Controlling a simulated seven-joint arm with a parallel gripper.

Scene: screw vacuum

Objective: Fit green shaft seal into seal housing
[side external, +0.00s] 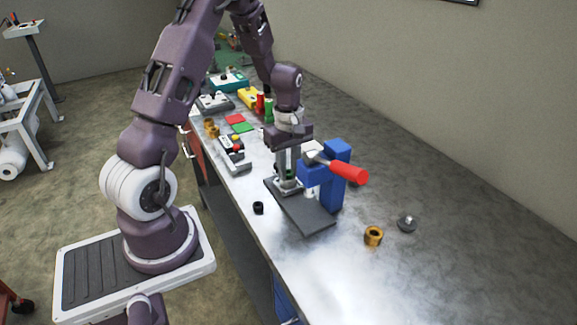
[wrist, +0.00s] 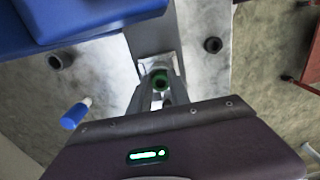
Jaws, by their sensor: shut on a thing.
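The green shaft seal (wrist: 160,79) is a small green ring with a dark centre, held between the fingers of my gripper (wrist: 160,92). In the side external view, a bit of the green seal (side external: 289,174) shows low between my fingers (side external: 288,165), just above a small grey block (side external: 284,187) that looks like the seal housing. My gripper points straight down and is shut on the seal. The housing's bore is hidden, and I cannot tell whether the seal touches or has entered it.
A blue press (side external: 335,178) with a red handle (side external: 349,173) stands close beside my gripper on a dark plate (side external: 306,212). A black ring (side external: 258,208), a brass bushing (side external: 373,236) and a grey metal part (side external: 407,223) lie nearby. The table's front right is clear.

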